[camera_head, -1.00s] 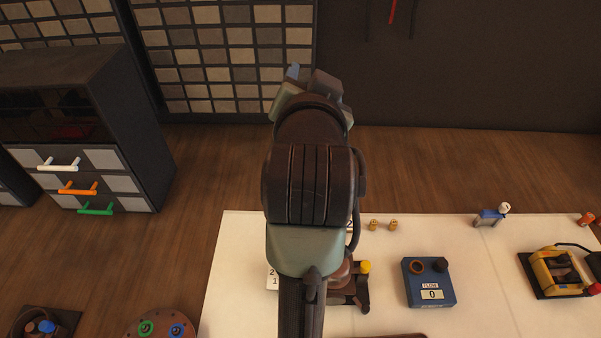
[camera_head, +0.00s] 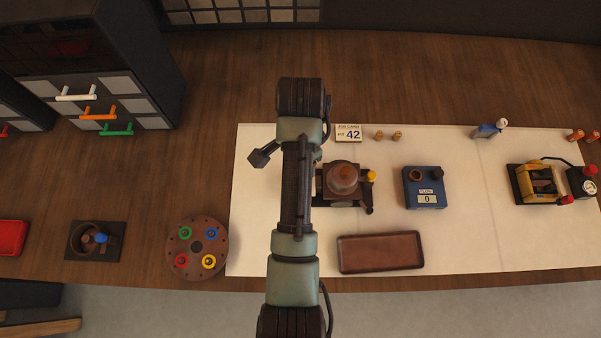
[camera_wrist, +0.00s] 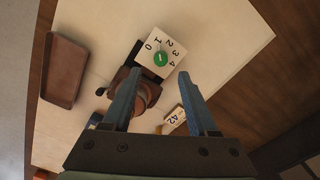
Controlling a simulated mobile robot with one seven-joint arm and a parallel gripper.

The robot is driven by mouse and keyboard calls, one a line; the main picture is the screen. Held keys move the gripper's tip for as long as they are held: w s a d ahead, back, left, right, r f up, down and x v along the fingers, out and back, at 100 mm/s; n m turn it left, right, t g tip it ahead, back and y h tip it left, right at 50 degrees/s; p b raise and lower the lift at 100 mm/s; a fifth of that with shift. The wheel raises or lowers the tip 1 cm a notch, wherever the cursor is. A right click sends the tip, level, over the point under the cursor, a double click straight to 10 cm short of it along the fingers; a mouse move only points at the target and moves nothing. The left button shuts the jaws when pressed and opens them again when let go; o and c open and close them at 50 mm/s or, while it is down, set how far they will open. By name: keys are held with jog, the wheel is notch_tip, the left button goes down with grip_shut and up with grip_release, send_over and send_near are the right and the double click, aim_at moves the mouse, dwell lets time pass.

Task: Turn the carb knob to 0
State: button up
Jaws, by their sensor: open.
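The green carb knob (camera_wrist: 160,58) sits on a white dial plate (camera_wrist: 151,41) numbered 0 to 4 in the wrist view. A small pale mark shows on it, but I cannot tell which number it points to. The plate is beside the brown carburetor (camera_wrist: 146,92), which also shows in the head view (camera_head: 343,180). My gripper (camera_wrist: 159,73) is open, with its blue fingers apart and the knob appearing between and just beyond the tips. I see no contact. My arm hides the knob in the head view.
An empty brown tray (camera_head: 380,252) lies in front. A round plate with coloured rings (camera_head: 197,248) is at left.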

notch_tip(320, 180, down, 7)
jog(key=shift+r+p, duration=0.1)
jog(key=shift+p, duration=0.35)
grip_shut()
